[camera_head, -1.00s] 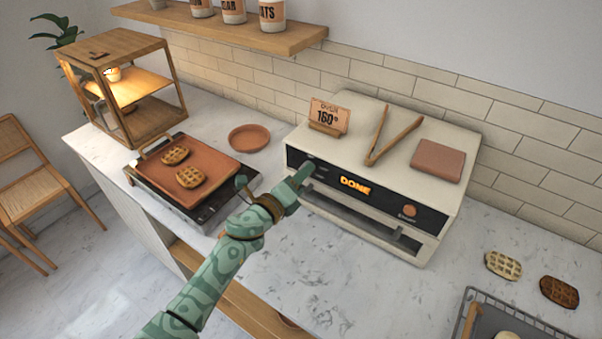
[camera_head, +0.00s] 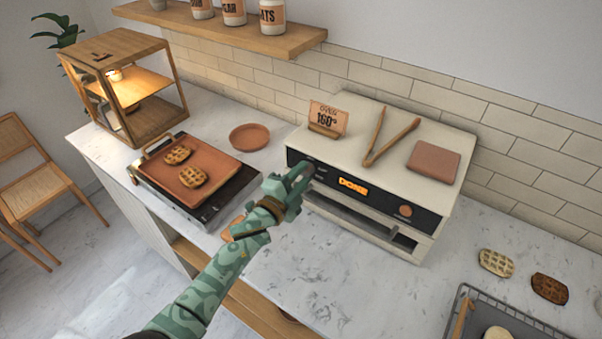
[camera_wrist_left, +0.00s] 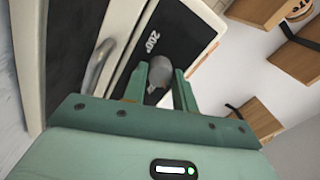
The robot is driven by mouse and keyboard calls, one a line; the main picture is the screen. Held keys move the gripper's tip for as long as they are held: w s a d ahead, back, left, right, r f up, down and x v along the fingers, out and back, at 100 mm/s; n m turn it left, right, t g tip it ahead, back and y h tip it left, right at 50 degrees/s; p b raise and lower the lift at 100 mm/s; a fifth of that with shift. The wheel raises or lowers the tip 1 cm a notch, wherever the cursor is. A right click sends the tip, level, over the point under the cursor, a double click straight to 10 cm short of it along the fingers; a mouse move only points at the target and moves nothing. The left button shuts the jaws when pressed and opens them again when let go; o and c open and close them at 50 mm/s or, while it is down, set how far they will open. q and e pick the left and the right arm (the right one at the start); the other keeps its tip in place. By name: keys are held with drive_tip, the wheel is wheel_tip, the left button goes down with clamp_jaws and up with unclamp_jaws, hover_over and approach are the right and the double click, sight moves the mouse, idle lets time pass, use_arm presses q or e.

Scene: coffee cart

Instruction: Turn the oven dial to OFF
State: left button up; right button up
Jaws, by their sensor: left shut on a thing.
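The oven (camera_head: 385,115) is a cream box on the counter with a black front panel and a lit orange DONE display (camera_head: 353,187). My left gripper (camera_head: 301,174) is at the left end of that panel, and its fingers hide the dial in the head view. In the left wrist view the gripper (camera_wrist_left: 163,88) is shut on the grey dial (camera_wrist_left: 159,72), with one finger on each side of it. A 200° mark (camera_wrist_left: 152,41) shows on the black panel beside the dial. Other dial marks cannot be read. My right gripper is not in view.
A griddle with waffles (camera_head: 190,165) stands left of my arm. An orange round knob (camera_head: 405,210) is at the panel's right.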

use_arm(q)
drive_tip(key=n+p, duration=0.1)
drive_tip(key=n, duration=0.4)
drive_tip(key=shift+p, duration=0.4)
drive_tip(key=shift+f+n+p, duration=0.1)
drive_tip(key=shift+n+p, duration=0.25)
drive_tip(key=shift+n, duration=0.95)
drive_tip(key=o, duration=1)
drive_tip(key=shift+s+a, duration=0.15)
drive_tip(key=shift+s, duration=0.1)
drive_tip(key=p+v, duration=0.2)
drive_tip(key=v, duration=1.3)
drive_tip(key=shift+s+a, duration=0.1)
drive_tip(key=shift+s, duration=0.3)
drive_tip(key=shift+a+y, duration=0.1)
drive_tip(key=shift+y, duration=0.3)
